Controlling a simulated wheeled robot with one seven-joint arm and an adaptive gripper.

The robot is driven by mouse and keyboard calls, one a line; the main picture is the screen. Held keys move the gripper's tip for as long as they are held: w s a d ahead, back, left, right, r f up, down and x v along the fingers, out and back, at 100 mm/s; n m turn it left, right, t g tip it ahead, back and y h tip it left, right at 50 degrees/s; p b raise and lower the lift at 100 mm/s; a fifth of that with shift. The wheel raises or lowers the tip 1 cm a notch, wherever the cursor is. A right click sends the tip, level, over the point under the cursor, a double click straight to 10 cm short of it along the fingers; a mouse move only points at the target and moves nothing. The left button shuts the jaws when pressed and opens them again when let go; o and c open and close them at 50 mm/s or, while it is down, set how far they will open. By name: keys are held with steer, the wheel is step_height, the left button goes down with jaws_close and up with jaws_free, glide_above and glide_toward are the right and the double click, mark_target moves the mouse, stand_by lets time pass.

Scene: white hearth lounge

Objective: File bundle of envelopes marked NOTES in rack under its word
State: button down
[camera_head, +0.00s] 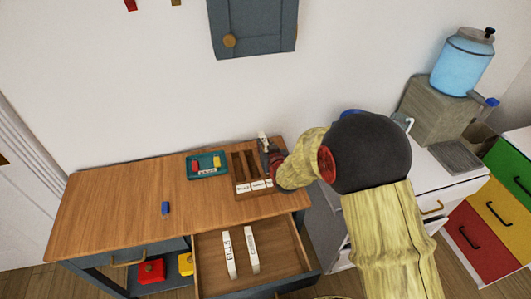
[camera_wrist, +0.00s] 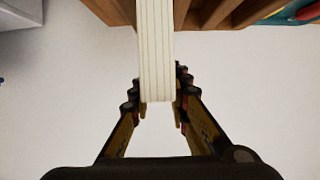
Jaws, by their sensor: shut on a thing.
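My gripper (camera_wrist: 157,98) is shut on a white bundle of envelopes (camera_wrist: 155,45), seen edge-on between the fingers in the wrist view. In the head view my gripper (camera_head: 271,160) is at the right end of the wooden rack (camera_head: 245,174), and the bundle's pale top (camera_head: 263,141) shows just above it. The rack has dark slots and white word labels along its front, too small to read surely. In the wrist view the bundle's far end overlaps the rack (camera_wrist: 120,10); I cannot tell how deep it sits in a slot. The word on the held bundle is hidden.
An open drawer (camera_head: 285,284) below the desk top (camera_head: 120,204) holds two bundles, one reading BILLS (camera_head: 230,254). A teal tray (camera_head: 207,172) with small coloured things is left of the rack. A blue object (camera_head: 165,208) lies on the clear left part.

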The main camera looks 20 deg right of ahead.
steer(key=shift+w+d+f+b, duration=0.1)
steer(key=shift+f+b, duration=0.25)
steer(key=shift+f, duration=1.3)
steer(key=shift+f, duration=0.15)
steer(key=c, duration=1.7)
jaws_free()
steer(key=shift+c, duration=0.2)
steer(key=shift+o, duration=0.3)
